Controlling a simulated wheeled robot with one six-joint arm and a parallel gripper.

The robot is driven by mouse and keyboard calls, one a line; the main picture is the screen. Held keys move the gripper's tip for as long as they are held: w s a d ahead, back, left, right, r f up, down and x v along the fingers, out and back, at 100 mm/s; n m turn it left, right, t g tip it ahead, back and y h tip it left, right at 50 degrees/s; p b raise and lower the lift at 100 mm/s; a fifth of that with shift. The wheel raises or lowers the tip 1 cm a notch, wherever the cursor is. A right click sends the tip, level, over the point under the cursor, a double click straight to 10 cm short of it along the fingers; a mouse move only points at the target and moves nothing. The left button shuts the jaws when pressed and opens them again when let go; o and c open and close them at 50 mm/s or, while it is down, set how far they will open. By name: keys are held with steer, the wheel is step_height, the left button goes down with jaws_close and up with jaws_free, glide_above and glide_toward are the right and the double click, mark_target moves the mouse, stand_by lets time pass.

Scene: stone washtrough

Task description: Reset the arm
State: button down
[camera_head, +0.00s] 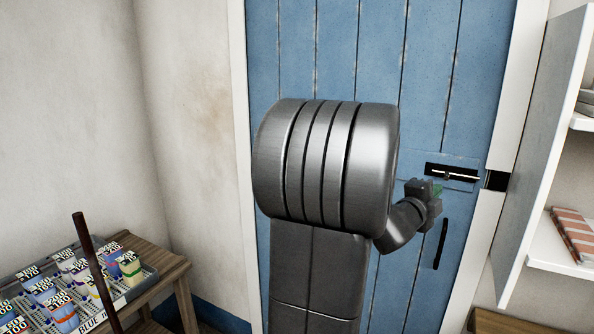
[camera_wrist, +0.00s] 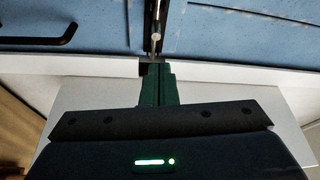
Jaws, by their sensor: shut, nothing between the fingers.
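My arm rises in the middle of the head view, with large grey ribbed joints. My gripper (camera_head: 437,190) is small at its far end, in front of a blue plank door. In the wrist view, the two green fingers of my gripper (camera_wrist: 158,68) are together with nothing between them. Their tips point at a metal bolt (camera_wrist: 156,38) on the door. In the head view the bolt (camera_head: 452,174) lies in a dark slot just beyond the gripper. Whether the fingertips touch the bolt, I cannot tell.
The blue door (camera_head: 430,60) has a black handle (camera_head: 441,245) below the bolt. A white open cabinet with shelves (camera_head: 570,255) stands close at the right. At lower left, a wooden table (camera_head: 165,268) bears a tray of labelled containers, with a dark pole (camera_head: 95,265) before it.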

steer(key=w+d+r, duration=0.1)
steer(key=d, duration=1.3)
steer(key=shift+w+d+r+p, duration=0.15)
steer(key=shift+w+p, duration=0.15)
steer(key=shift+p, duration=0.05)
steer(key=shift+w, duration=0.2)
